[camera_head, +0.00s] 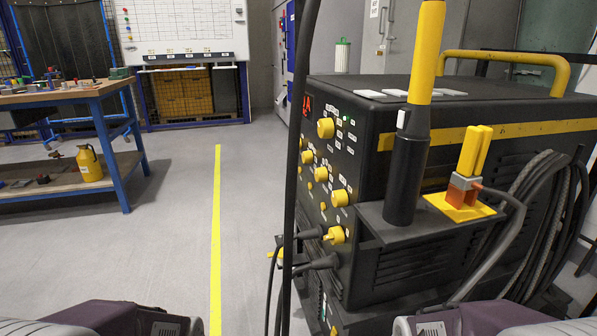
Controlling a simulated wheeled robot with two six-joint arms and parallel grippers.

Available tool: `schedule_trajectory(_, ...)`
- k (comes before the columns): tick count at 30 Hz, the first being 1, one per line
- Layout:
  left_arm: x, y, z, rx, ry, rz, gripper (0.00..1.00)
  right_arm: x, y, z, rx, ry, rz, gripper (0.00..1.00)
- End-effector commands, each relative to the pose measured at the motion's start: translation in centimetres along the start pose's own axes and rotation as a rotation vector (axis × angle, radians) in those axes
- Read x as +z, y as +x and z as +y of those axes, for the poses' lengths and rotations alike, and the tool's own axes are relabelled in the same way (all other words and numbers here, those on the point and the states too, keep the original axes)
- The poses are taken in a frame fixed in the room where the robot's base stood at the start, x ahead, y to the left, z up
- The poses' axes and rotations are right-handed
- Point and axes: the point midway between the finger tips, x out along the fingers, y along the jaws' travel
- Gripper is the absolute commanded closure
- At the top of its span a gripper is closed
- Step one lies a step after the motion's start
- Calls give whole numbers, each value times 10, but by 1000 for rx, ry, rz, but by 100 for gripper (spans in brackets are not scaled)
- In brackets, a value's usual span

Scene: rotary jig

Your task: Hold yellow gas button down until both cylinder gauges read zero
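A black welding-type machine (470,111) fills the right side. Its front panel carries several yellow knobs or buttons, among them an upper one (325,128), a middle one (340,198), a small one (322,206) and a lower one (335,235). Their labels are too small to read, so I cannot tell which is the gas button. A small green light (346,121) glows near the top. I see no cylinder gauge that I can make out. Parts of my two arms show at the bottom edge; neither gripper is in view.
A black-and-yellow torch (407,165) stands upright on the machine's side shelf beside a yellow clamp (473,165). A dark vertical cable (292,150) passes before the panel's left edge. A workbench (105,92) stands left. The floor between, with a yellow line (216,240), is clear.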

Motion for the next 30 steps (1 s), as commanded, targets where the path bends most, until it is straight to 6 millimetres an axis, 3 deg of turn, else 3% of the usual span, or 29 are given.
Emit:
schedule_trajectory(1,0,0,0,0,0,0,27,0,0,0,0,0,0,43)
schedule_trajectory(7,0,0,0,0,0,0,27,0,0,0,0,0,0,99)
schedule_trajectory(30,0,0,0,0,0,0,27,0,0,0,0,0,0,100)
